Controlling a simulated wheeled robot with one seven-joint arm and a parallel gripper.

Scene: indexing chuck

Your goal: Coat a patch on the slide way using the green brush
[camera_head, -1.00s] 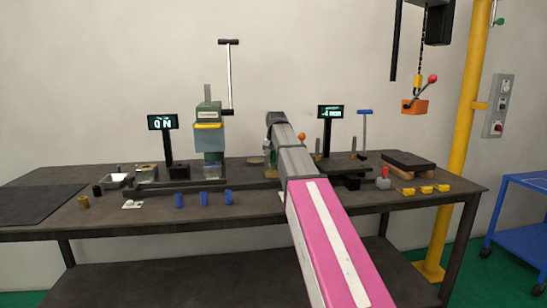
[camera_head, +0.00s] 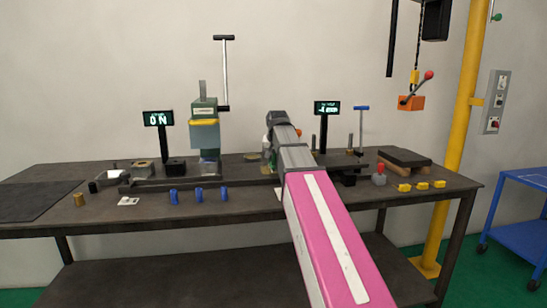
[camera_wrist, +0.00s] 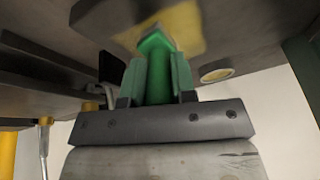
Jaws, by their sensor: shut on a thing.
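My gripper (camera_wrist: 157,82) is shut on the green brush (camera_wrist: 156,62) in the wrist view. The brush's head points away from the jaws, toward a dark grey surface. A yellow patch (camera_wrist: 188,28) lies on that surface around and beside the brush head; I cannot tell whether the head touches it. In the head view the slide way (camera_head: 240,184) is a long dark bar along the table, partly covered by my arm. My arm reaches over the table there, and the brush is mostly hidden behind it.
A green press-like unit (camera_head: 204,130) stands left of my arm. Several blue cylinders (camera_head: 198,195) stand in front of the bar. Yellow blocks (camera_head: 422,186) lie at the right, near a yellow post (camera_head: 462,140). A round yellow-rimmed thing (camera_wrist: 217,74) is close to my gripper's right in the wrist view.

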